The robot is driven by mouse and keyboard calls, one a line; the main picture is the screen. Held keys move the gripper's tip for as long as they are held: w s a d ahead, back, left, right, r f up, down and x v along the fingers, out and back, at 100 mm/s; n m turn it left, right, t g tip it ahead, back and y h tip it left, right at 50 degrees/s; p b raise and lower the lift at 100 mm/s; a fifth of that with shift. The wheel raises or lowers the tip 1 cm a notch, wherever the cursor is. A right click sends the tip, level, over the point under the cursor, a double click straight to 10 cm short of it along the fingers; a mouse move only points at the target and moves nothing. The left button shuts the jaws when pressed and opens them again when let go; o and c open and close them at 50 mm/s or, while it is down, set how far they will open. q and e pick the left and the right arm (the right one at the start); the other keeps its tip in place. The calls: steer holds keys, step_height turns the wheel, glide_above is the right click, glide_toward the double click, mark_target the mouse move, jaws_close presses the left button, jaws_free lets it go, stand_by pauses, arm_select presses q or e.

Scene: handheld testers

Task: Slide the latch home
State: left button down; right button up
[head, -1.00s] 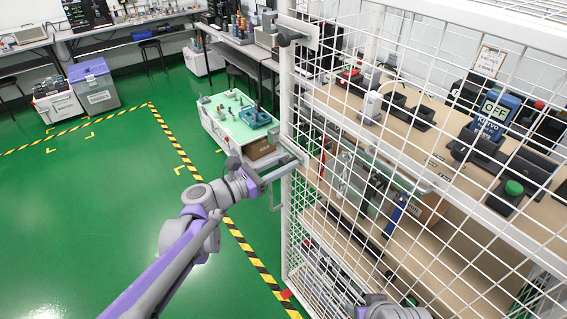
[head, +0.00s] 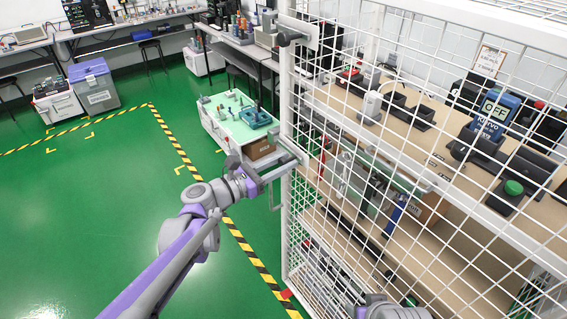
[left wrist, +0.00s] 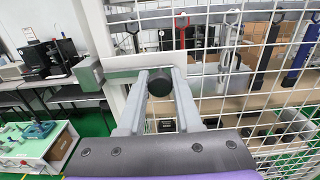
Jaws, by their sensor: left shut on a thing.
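The latch is a metal bar with a round black knob (left wrist: 160,88) on a pale plate at the white mesh gate's edge. In the left wrist view the bar (left wrist: 122,76) runs left from the knob, across the white post, to a grey bracket (left wrist: 89,75). My left gripper (left wrist: 158,97) is shut on the knob, one finger on each side. In the head view my left gripper (head: 262,174) is at the gate post (head: 286,215), and the fingers hide most of the latch. My right gripper's fingers do not show; only part of my arm shows at the bottom edge.
The white mesh gate (head: 400,150) stands close on the right, with a bench (head: 440,150) of testers behind it. A second black knob (head: 289,38) is higher on the post. A low cart (head: 232,115) stands beyond my gripper. Open green floor (head: 90,210) lies to the left.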

arm_select(q)
steer(key=w+a, duration=0.1)
steer(key=w, duration=0.1)
steer(key=w+a, duration=0.2)
steer(key=shift+w, duration=0.1)
steer(key=c, duration=0.6)
jaws_free()
steer(key=shift+w+a, duration=0.1)
steer(key=shift+a, duration=0.05)
steer(key=b, duration=0.2)
glide_toward(283, 146)
steer(key=v, duration=0.4)
steer(key=shift+s+a, duration=0.25)
steer(key=shift+a, duration=0.05)
